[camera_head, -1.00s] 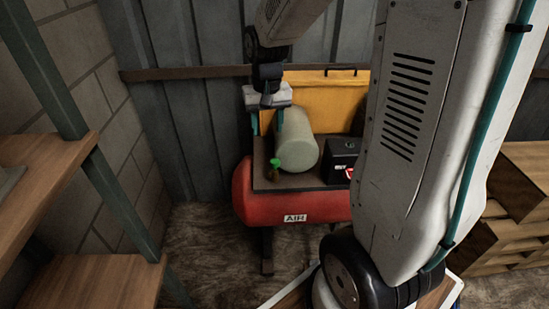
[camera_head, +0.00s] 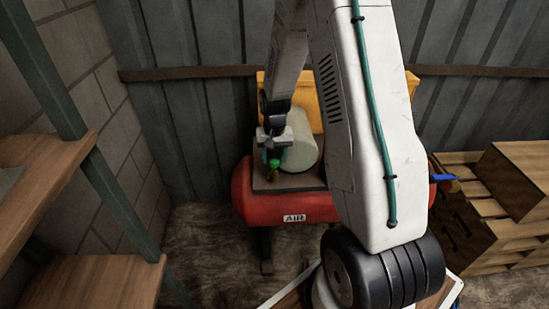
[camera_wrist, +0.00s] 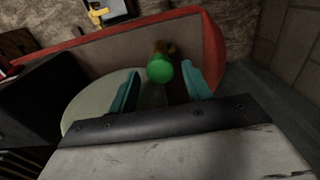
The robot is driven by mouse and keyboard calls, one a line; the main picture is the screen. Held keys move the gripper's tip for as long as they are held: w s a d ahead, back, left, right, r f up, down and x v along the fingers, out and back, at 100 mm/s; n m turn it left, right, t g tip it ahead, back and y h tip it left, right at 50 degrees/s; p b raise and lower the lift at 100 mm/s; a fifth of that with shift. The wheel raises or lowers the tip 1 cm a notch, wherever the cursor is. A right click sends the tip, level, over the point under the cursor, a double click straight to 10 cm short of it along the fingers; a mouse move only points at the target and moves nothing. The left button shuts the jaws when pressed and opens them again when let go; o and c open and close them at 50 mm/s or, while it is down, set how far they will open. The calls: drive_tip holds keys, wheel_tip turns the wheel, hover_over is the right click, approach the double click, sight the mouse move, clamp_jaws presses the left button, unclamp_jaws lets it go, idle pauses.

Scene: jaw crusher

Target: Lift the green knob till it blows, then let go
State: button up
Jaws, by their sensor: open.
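The green knob (camera_head: 274,163) sits on a small brass-coloured valve on top of the red air tank (camera_head: 291,207) marked AIR. My gripper (camera_head: 274,152) is right at the knob in the head view, its fingers pointing down. In the wrist view the green knob (camera_wrist: 160,69) shows just beyond the tips of the two teal fingers, between their lines. My gripper (camera_wrist: 160,82) is open, with a gap on both sides of the knob. I see no finger touching it. The brass stem shows behind the knob.
A yellow panel (camera_head: 306,95) stands behind. Wooden shelves (camera_head: 90,285) stand at the left, and wooden crates (camera_head: 500,205) at the right.

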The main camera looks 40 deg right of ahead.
sight(274, 160)
drive_tip(key=shift+f, duration=0.35)
clamp_jaws()
drive_tip(key=shift+r, duration=0.65)
unclamp_jaws()
wheel_tip(274, 160, up, 8)
